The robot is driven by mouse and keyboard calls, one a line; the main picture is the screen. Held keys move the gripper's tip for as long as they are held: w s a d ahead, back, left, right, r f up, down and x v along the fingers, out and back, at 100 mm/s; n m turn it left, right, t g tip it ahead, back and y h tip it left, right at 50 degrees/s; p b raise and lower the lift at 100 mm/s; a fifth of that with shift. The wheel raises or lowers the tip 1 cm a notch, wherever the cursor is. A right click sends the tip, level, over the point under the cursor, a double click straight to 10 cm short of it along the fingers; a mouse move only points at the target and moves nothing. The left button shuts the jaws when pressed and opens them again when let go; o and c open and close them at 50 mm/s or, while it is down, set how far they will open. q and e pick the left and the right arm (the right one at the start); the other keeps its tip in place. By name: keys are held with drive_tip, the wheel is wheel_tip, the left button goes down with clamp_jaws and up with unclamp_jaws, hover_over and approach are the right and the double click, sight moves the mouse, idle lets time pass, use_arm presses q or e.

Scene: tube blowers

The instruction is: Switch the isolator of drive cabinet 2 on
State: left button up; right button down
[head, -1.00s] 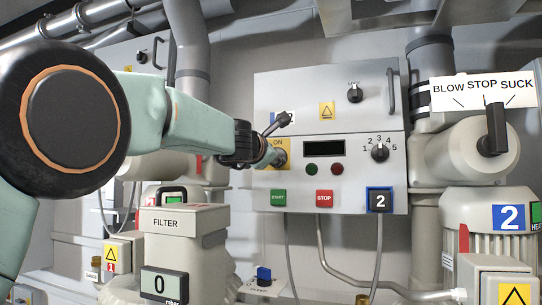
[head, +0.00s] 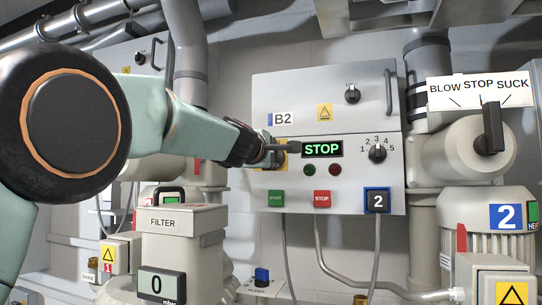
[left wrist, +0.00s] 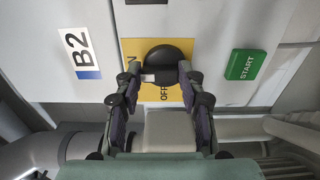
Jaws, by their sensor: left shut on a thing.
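Drive cabinet 2 (head: 345,100) is a grey wall box with a blue 2 plate (head: 377,200). Its display (head: 322,149) is lit and reads STOP in green. The isolator's yellow plate (left wrist: 132,55) is at the cabinet's left side, with part of its lettering covered. My left gripper (head: 281,153) is in front of that plate. In the left wrist view my left gripper (left wrist: 160,80) has its two fingers shut on the black isolator knob (left wrist: 168,54). In the head view the gripper hides the knob. My right gripper is out of view.
The green START button (head: 276,198) and red STOP button (head: 322,199) sit below the isolator. A speed selector (head: 377,153) is to the right. The filter unit (head: 180,221) stands at lower left. The BLOW STOP SUCK valve lever (head: 492,128) is at right.

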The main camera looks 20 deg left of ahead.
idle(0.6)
use_arm(q)
drive_tip(key=o, duration=1.2)
drive_tip(key=shift+d, duration=0.1)
drive_tip(key=shift+c, duration=0.2)
